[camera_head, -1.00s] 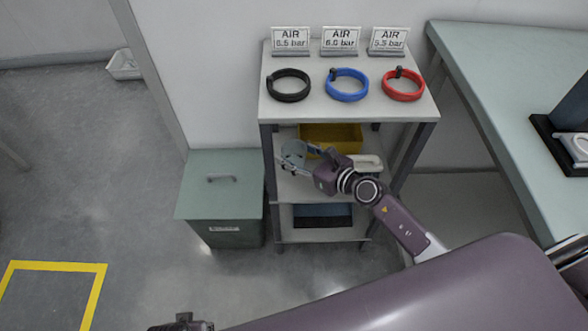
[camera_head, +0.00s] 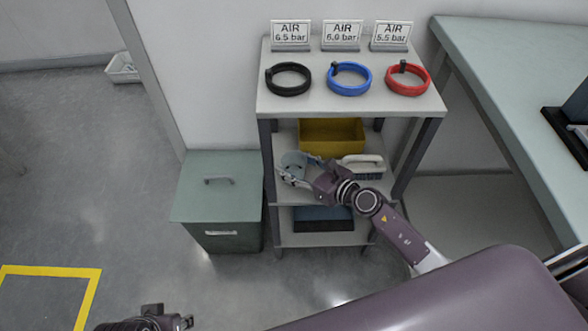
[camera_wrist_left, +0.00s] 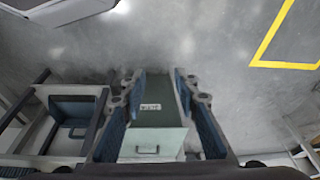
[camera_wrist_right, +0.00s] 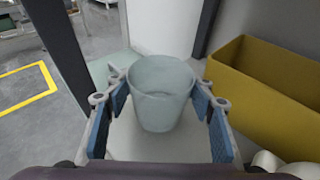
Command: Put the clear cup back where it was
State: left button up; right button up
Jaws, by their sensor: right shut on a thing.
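The clear cup (camera_wrist_right: 160,95) is upright between the blue-padded fingers of my right gripper (camera_wrist_right: 161,108), which is shut on it. In the head view the cup (camera_head: 293,161) is over the left part of the rack's middle shelf (camera_head: 287,142), with my right gripper (camera_head: 294,174) reaching in from the right. I cannot tell whether its base touches the shelf. My left gripper (camera_head: 172,322) is low at the bottom left of the head view. In the left wrist view its fingers (camera_wrist_left: 160,90) are wide apart and empty.
A yellow bin (camera_head: 331,136) stands behind and right of the cup. A rack post (camera_wrist_right: 58,50) stands close left of the cup. A green lidded box (camera_head: 217,186) stands left of the rack.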

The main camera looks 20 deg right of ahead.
pick_arm(q)
jog(key=shift+v, duration=1.45)
pick_arm(e)
jog(key=shift+f, duration=0.5)
jog(key=shift+f+b, duration=0.2)
jog(key=shift+b, duration=0.2)
jog(key=o, duration=0.9)
pick_arm(q)
jog(key=shift+r, duration=0.15)
pick_arm(e)
jog(key=shift+r, duration=0.1)
